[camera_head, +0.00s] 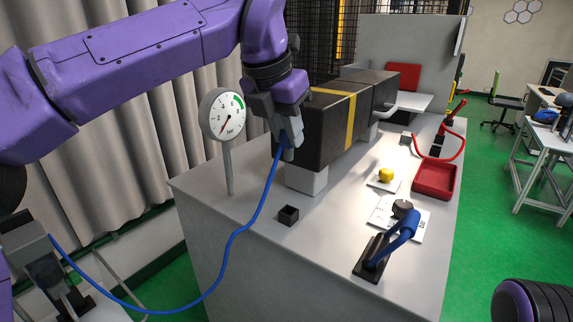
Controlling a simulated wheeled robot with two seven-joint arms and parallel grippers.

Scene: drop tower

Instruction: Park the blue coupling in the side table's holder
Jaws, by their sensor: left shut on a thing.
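My left gripper (282,140) is shut on the blue coupling (284,137), which is mostly hidden between its fingers. It holds the coupling up beside the left end of a dark box with a yellow band (340,125). A blue hose (236,240) hangs from the coupling and curves down to a grey block (25,243) at the lower left. A small black square holder (288,215) stands on the grey worktop (320,250), below and apart from the gripper. I cannot tell whether it is the side table's holder. My right gripper is not in view.
A round gauge (222,114) on a post stands left of the gripper. A blue-handled device (400,235), a yellow knob (386,174), a red tray (434,181) and a red hose (452,150) occupy the worktop's right side. A white table (545,138) stands farther right.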

